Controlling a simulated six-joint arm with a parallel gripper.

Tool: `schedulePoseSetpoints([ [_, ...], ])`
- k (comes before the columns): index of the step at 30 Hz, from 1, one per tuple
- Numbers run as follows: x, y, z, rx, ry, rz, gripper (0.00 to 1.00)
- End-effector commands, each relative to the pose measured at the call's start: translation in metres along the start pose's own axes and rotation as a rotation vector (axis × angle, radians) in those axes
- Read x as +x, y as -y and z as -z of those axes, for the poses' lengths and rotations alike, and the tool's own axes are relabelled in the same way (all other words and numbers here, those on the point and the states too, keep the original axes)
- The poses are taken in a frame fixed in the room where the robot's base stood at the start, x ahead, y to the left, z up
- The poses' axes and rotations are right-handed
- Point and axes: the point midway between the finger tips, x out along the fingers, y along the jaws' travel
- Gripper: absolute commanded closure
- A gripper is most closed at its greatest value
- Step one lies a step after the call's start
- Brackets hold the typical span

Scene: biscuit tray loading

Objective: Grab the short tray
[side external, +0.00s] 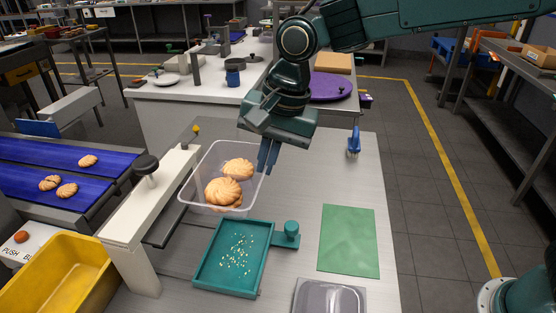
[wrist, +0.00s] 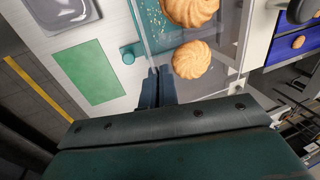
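A clear plastic tray (side external: 196,207) holds two large ridged biscuits (side external: 223,191). It stands beside the conveyor, and its clear wall also shows in the wrist view (wrist: 143,37). My gripper (side external: 268,158) points down at the tray's right wall. In the wrist view the two fingers (wrist: 157,84) are close together, with the tray's wall edge running between them. They look shut on that wall. I cannot tell whether the tray's base touches the table. A teal tray (side external: 210,259) with crumbs and a knobbed handle (side external: 291,229) lies in front of it, flat on the table.
A green mat (side external: 348,240) and a grey metal pan (side external: 329,297) lie on the table's near right. A blue-handled tool (side external: 354,142) stands at the back right. A white rail (side external: 147,198), blue conveyor (side external: 80,150) and yellow bin (side external: 62,270) border the left.

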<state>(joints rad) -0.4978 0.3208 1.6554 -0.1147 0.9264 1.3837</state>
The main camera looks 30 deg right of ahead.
Motion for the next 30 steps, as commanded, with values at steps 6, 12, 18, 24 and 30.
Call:
schedulePoseSetpoints([
  [6, -0.016, 0.004, 0.0, 0.0, 0.0, 0.001, 1.0],
  [12, -0.018, 0.004, 0.0, 0.0, 0.0, 0.0, 1.0],
  [18, -0.018, 0.004, 0.0, -0.001, 0.0, 0.0, 1.0],
  [24, -0.018, 0.004, 0.0, 0.0, 0.0, 0.0, 1.0],
  [30, -0.019, 0.0, 0.006, 0.001, -0.001, -0.001, 1.0],
])
